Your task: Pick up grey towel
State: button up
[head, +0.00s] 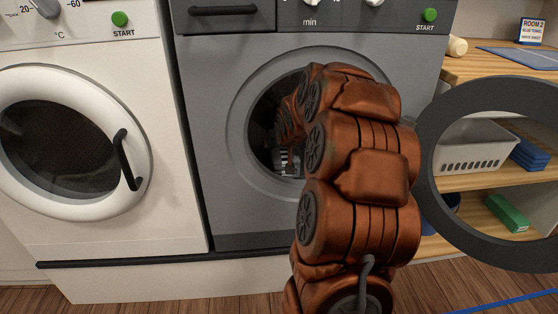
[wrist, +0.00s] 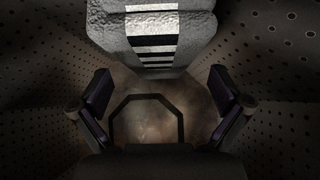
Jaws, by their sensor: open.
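The grey towel (wrist: 125,36) is inside the perforated drum, at the top middle of the wrist view. It is a light grey textured bundle with black and white stripes on its front. My gripper (wrist: 160,95) is open and empty inside the drum, with one finger on each side of the picture. The towel lies ahead of the fingers and does not sit between them. In the head view, my arm reaches through the door opening of the grey washing machine (head: 230,200). A small striped bit of the towel (head: 291,160) shows in the dark opening; my arm hides the rest.
The perforated drum wall (wrist: 45,95) closes in on both sides. The grey machine's round door (head: 432,150) stands open at the right, before shelves with a white basket (head: 470,155), folded blue cloths (head: 530,155) and a green item (head: 506,213). A white washing machine (head: 100,215) with its door shut stands left.

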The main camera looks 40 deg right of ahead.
jog(key=shift+b+x, duration=0.4)
jog(key=shift+x, duration=0.9)
jog(key=shift+b+x, duration=1.3)
jog(key=shift+x, duration=1.25)
jog(key=shift+d+r, duration=0.1)
jog(key=shift+d, duration=0.1)
jog(key=c, duration=1.1)
